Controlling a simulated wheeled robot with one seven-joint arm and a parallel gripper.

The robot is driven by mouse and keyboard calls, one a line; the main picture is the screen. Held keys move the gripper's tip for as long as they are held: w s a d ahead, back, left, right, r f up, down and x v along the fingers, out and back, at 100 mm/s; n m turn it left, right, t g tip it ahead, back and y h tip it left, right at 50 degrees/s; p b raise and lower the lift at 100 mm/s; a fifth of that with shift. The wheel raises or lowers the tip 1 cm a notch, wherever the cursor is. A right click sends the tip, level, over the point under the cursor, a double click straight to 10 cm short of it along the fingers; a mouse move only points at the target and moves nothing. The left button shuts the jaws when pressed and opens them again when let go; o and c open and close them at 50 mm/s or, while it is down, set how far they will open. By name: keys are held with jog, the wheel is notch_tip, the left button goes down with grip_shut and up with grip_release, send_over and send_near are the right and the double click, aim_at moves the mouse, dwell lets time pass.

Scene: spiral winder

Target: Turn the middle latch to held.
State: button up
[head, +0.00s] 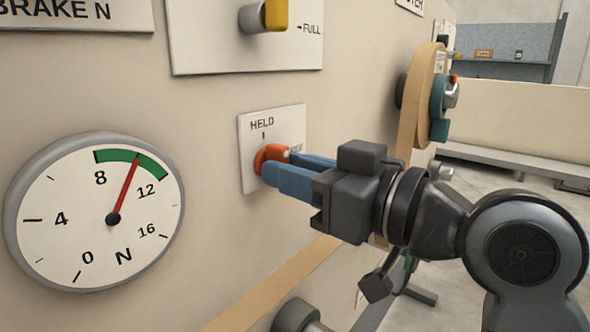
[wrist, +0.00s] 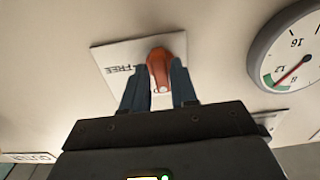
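The middle latch is an orange-red knob (head: 264,157) with a white dot, on a white plate (head: 252,180) on the beige panel. HELD and a tick mark show above it in the head view. In the wrist view, the latch (wrist: 160,68) lies between the fingers and the plate's FREE label stands left of it, upside down. My gripper (head: 282,170), with blue fingers, reaches the latch from the right. In the wrist view, my gripper (wrist: 160,88) has a finger against each side of the latch. The fingers partly hide it; its exact angle is hard to tell.
A round gauge (head: 95,212) is left of the latch, its red needle in the green band. A yellow knob (head: 276,14) is above. A tan strip (head: 268,285) runs below my gripper. A tan reel (head: 420,100) stands right, behind my arm.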

jog(key=shift+o, duration=1.2)
jog(key=v, duration=0.7)
jog(key=shift+s+d, duration=0.25)
jog(key=shift+d, duration=0.05)
jog(key=s+d+f+m+t+h+p, duration=0.2)
jog(key=s+d+f+m+h, duration=0.35)
jog(key=f, duration=0.35)
jog(key=s+d+f+m+t+h+p, duration=0.35)
jog(key=d+f+m+h, duration=0.2)
jog(key=f, duration=0.35)
jog(key=s+d+g+h+p, duration=0.1)
jog(key=s+d, duration=0.1)
jog(key=s, duration=0.9)
jog(key=s+d+h+p, duration=0.2)
jog(key=s+d, duration=0.1)
jog(key=s, duration=0.9)
jog(key=shift+s+g, duration=0.15)
jog(key=shift+g, duration=0.2)
